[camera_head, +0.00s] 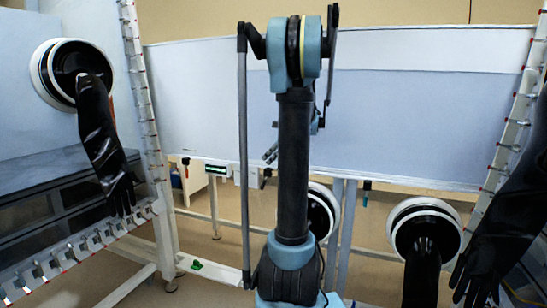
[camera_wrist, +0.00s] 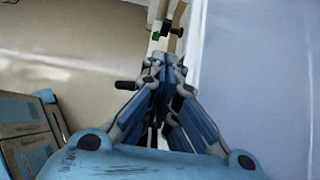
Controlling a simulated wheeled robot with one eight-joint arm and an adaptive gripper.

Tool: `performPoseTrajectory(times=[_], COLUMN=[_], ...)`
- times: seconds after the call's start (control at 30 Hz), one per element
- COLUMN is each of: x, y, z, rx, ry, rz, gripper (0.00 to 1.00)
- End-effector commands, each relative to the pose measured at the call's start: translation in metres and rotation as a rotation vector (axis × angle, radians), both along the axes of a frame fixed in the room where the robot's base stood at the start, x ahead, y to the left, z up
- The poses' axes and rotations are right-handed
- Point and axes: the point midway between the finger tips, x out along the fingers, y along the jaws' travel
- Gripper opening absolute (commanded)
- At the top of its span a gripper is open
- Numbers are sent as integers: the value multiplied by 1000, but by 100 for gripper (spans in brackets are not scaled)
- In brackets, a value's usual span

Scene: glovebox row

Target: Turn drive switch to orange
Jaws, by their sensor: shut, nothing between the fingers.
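My gripper (camera_wrist: 162,66) is shut and empty in the wrist view, its fingertips over a narrow pale rail. A small black knob (camera_wrist: 173,32) and a green patch (camera_wrist: 155,38) are on this rail just beyond the fingertips. A black peg-like handle (camera_wrist: 125,85) sticks out left of the fingers. I cannot tell which of these is the drive switch, and no orange mark is clear. In the head view my gripper (camera_head: 270,153) shows small, partly behind my arm, above the rail with a small lit green display (camera_head: 215,169) and a dark switch-like part (camera_head: 266,175).
A large pale panel (camera_head: 410,120) stands behind my arm. Round glove ports hold black gloves at left (camera_head: 103,140) and right (camera_head: 422,270). White toothed posts (camera_head: 145,90) flank the panel. In the wrist view, a bluish panel (camera_wrist: 255,70) lies close on the right.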

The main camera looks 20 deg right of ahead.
Motion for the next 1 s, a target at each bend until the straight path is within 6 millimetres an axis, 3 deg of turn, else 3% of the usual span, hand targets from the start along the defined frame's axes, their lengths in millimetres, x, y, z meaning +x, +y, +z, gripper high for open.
performPoseTrajectory(times=[0.6,1.0], x=[44,56], y=[61,79], z=[-79,-103], rx=[0,0], ry=[0,0], rz=[3,1], gripper=[0,0])
